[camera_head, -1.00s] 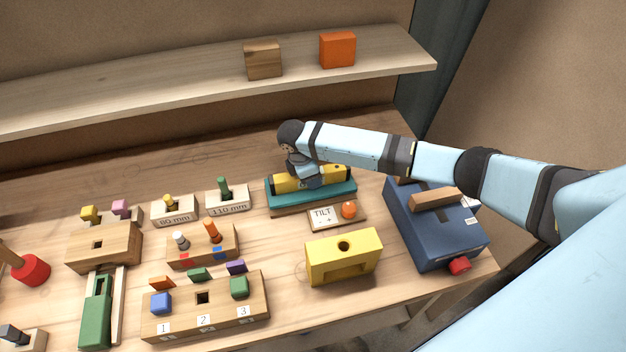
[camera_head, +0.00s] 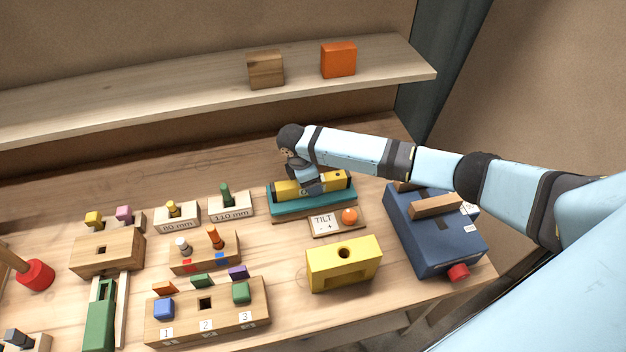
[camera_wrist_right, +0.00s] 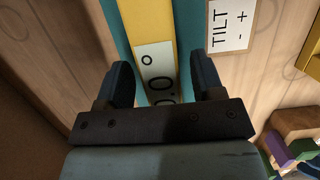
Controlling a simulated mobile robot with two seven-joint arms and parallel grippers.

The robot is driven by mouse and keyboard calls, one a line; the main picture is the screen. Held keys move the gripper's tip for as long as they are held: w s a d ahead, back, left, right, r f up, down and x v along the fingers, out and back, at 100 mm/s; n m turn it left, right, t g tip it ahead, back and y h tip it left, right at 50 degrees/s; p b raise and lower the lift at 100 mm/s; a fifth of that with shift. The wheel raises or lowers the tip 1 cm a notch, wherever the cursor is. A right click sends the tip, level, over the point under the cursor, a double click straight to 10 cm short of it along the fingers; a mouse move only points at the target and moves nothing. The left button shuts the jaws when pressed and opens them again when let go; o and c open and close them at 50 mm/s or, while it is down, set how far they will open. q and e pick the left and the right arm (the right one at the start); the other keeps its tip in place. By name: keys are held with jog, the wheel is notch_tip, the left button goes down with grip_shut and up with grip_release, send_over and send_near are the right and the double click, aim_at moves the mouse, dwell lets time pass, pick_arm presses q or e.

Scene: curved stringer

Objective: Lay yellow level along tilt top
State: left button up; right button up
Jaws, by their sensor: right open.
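The yellow level (camera_head: 326,183) lies lengthwise along the top of the teal tilt block (camera_head: 330,201). In the right wrist view the level (camera_wrist_right: 145,25) shows a white display strip reading partly "0.0°", with the teal top (camera_wrist_right: 186,60) along its sides. My right gripper (camera_head: 312,188) is over the level's left-middle part. In the wrist view its two dark fingers (camera_wrist_right: 162,85) stand apart on either side of the level, with a gap to it. The "TILT + -" label (camera_wrist_right: 230,25) lies beside the block. My left gripper is not in view.
An orange knob (camera_head: 349,216) sits by the tilt label. A yellow block with a hole (camera_head: 343,264) stands in front, and a blue box with a wooden handle (camera_head: 434,235) at right. Several wooden peg fixtures fill the left. A shelf (camera_head: 200,92) runs behind.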

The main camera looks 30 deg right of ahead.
jog(key=p+v, duration=0.3)
jog(key=v, duration=0.6)
jog(key=shift+r+b, duration=0.2)
jog(key=shift+b, duration=0.2)
jog(key=shift+w+a+r, duration=0.1)
jog(key=shift+a+r, duration=0.15)
jog(key=shift+r, duration=0.4)
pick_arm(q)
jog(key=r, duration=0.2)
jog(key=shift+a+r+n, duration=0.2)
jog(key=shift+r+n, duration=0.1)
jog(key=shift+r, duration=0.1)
